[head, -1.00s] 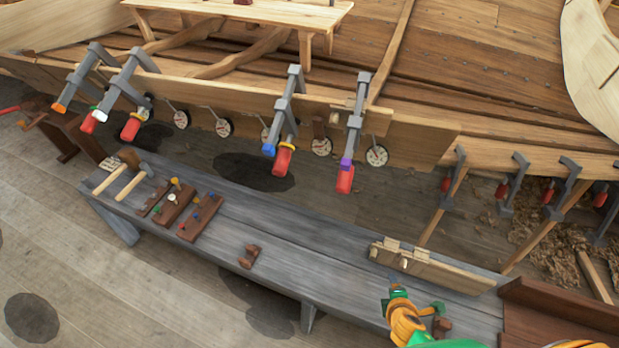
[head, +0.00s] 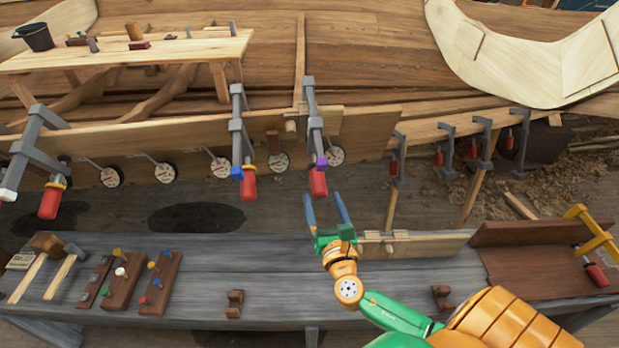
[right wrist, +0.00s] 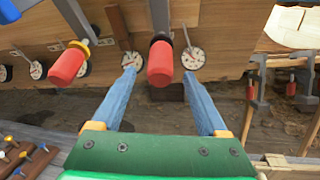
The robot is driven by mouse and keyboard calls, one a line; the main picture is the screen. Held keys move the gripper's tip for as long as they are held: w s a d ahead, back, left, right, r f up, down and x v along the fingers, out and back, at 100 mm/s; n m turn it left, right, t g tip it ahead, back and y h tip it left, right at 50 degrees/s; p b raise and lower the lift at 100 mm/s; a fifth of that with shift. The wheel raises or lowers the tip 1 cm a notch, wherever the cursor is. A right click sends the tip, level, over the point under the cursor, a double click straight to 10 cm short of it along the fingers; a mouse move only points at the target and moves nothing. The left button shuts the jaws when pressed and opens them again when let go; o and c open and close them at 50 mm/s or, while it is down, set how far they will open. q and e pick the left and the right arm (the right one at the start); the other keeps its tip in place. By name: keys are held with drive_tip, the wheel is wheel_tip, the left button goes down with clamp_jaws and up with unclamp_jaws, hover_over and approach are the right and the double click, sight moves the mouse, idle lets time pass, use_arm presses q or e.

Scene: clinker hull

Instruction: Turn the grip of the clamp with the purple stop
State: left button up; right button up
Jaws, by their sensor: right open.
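The clamp with the purple stop (head: 321,161) hangs on the plank edge in the middle of the head view. Its red grip (head: 318,184) points down. My right gripper (head: 322,197) is open and empty, with its two blue fingers pointing up just below that grip. In the right wrist view, the red grip (right wrist: 160,64) shows between and beyond the fingertips (right wrist: 160,75). I see no contact, and the purple stop cannot be made out there. My left gripper is not in view.
A clamp with a blue stop (head: 237,173) and its own red grip (head: 249,188) hangs close on the left. Round dials (head: 279,162) line the plank. Below stands a grey bench (head: 205,285) with wooden blocks and mallets. Small clamps (head: 441,150) hang on the right.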

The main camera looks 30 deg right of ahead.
sight(317, 181)
drive_tip(key=x, duration=0.7)
drive_tip(key=shift+w+d, duration=0.15)
drive_tip(key=shift+w+d+f, duration=0.1)
drive_tip(key=shift+w+d, duration=0.05)
drive_tip(key=shift+w, duration=0.25)
drive_tip(key=shift+s, duration=0.1)
clamp_jaws()
